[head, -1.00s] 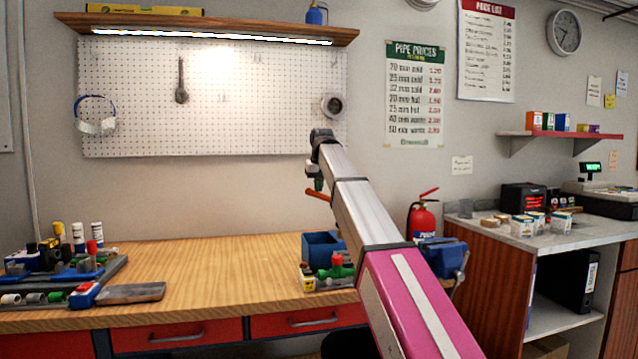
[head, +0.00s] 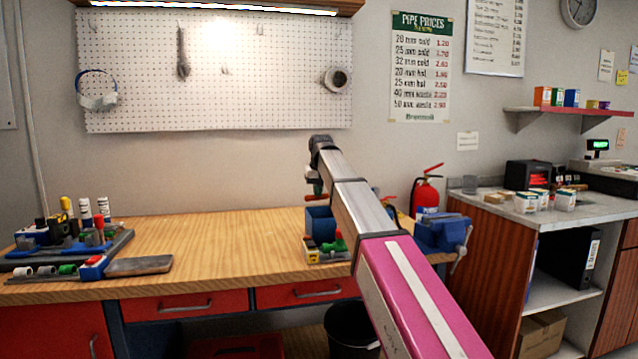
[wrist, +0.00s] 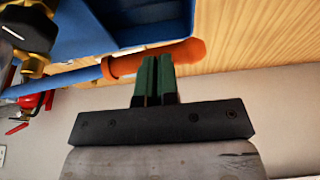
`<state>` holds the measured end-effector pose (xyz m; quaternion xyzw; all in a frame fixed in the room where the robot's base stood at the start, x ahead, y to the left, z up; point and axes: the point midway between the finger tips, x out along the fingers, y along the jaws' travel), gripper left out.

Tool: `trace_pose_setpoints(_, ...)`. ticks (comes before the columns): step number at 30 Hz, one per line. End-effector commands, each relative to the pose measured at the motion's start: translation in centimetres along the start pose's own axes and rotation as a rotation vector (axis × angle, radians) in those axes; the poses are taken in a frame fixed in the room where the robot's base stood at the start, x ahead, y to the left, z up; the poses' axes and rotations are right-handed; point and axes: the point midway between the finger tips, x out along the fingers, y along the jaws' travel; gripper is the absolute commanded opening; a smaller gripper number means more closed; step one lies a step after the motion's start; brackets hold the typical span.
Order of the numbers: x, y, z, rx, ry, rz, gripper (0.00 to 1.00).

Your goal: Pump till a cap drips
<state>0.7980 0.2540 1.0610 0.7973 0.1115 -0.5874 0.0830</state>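The test pump's blue tank (head: 320,219) stands on the workbench. Its orange handle grip (head: 319,196) sits just above it. In the wrist view the orange grip (wrist: 190,51) lies across the tips of my green fingers, at the end of a blue lever (wrist: 62,80). My gripper (wrist: 158,62) is shut, with a thin dark gap between its fingers, and overlaps the grip; I cannot tell if it touches. In the head view my gripper (head: 314,187) is small, above the tank. Pipework with red and green caps (head: 339,241) stands in front of the tank; no drip can be made out.
A blue vise (head: 443,234) is on the bench's right end, with a red fire extinguisher (head: 425,192) behind. Tools and fittings crowd a tray (head: 115,245) at the left. The middle of the bench (head: 215,240) is clear.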

Motion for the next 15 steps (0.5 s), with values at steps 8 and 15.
trace_pose_setpoints(8,-2.7,0.4,-1.0,0.0,0.001,-0.002,0.0)
trace_pose_setpoints(15,-6.6,1.1,-2.3,0.0,0.002,-0.002,0.0)
